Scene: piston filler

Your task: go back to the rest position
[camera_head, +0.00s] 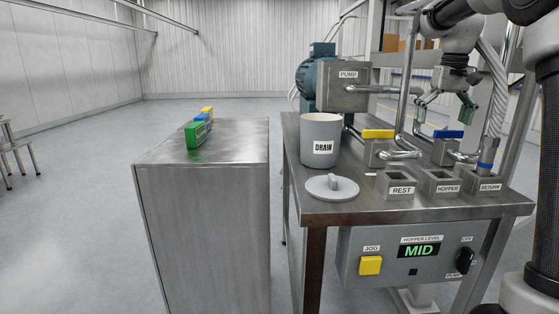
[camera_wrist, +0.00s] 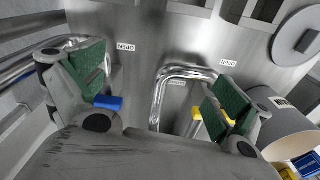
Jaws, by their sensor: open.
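My gripper (camera_head: 447,103) hangs in the air above the right side of the steel bench, over the blue valve handle (camera_head: 448,134). Its green fingers are spread apart with nothing between them, as the wrist view (camera_wrist: 160,95) shows. The blue handle also shows beside the left finger in the wrist view (camera_wrist: 108,102). The yellow valve handle (camera_head: 378,134) is left of it on the bench and shows partly behind the right finger in the wrist view (camera_wrist: 197,115). My arm comes down from the upper right.
The bench (camera_head: 340,208) holds a DRAIN pot (camera_head: 320,132), a grey lid (camera_head: 332,187), bent pipes, a pump (camera_head: 345,87) and labelled REST, HOPPER and RETURN sockets. A control box (camera_head: 415,258) reads MID. Coloured blocks stand on a separate steel cabinet (camera_head: 240,150).

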